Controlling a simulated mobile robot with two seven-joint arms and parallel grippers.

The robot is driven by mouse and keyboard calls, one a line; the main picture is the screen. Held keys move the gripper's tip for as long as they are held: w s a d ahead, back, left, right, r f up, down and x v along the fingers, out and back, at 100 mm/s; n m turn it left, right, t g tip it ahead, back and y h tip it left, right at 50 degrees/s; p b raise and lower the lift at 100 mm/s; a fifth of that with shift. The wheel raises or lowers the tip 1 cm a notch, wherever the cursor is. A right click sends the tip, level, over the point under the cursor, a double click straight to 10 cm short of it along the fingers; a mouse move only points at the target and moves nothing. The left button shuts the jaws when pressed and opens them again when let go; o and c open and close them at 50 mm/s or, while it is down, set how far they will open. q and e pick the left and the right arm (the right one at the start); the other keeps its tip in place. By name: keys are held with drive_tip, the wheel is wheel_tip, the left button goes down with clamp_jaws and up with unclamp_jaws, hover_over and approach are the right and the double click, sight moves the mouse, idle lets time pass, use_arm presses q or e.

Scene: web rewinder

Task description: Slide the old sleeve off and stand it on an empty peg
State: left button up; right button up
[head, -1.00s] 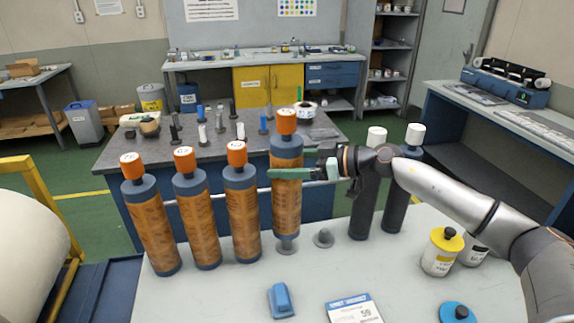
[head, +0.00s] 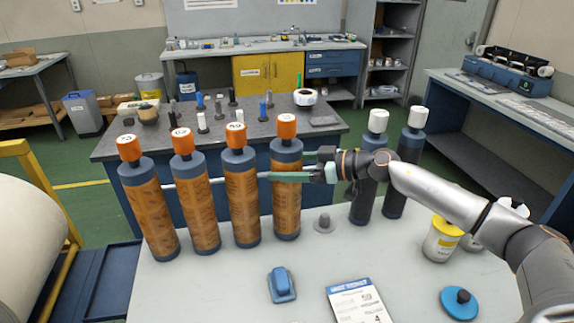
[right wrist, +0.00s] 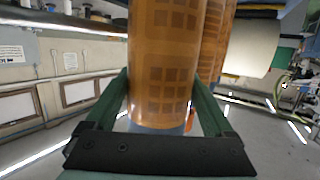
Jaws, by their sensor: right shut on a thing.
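My right gripper (head: 272,176) is shut around the upper part of an orange-brown sleeve (head: 286,212) with a blue collar and an orange cap. This sleeve stands upright at the right end of a row of similar sleeves on the pale table; its bottom is at or very near the tabletop, and the peg under it is hidden. In the right wrist view the sleeve (right wrist: 162,60) fills the space between the green fingers. My left gripper is out of view.
Three like sleeves (head: 199,215) stand close on the left. Two dark sleeves with white caps (head: 365,198) stand to the right, behind my arm. A blue block (head: 282,285), a printed card (head: 355,302) and a yellow-lidded jar (head: 441,240) lie nearer the front.

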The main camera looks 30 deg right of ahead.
drive_tip(key=shift+r, duration=0.1)
drive_tip(key=o, duration=1.3)
drive_tip(key=shift+o, duration=0.3)
drive_tip(key=b+v, duration=0.5)
drive_tip(key=v, duration=0.7)
drive_tip(key=shift+s, duration=0.25)
drive_tip(key=shift+d+r, duration=0.15)
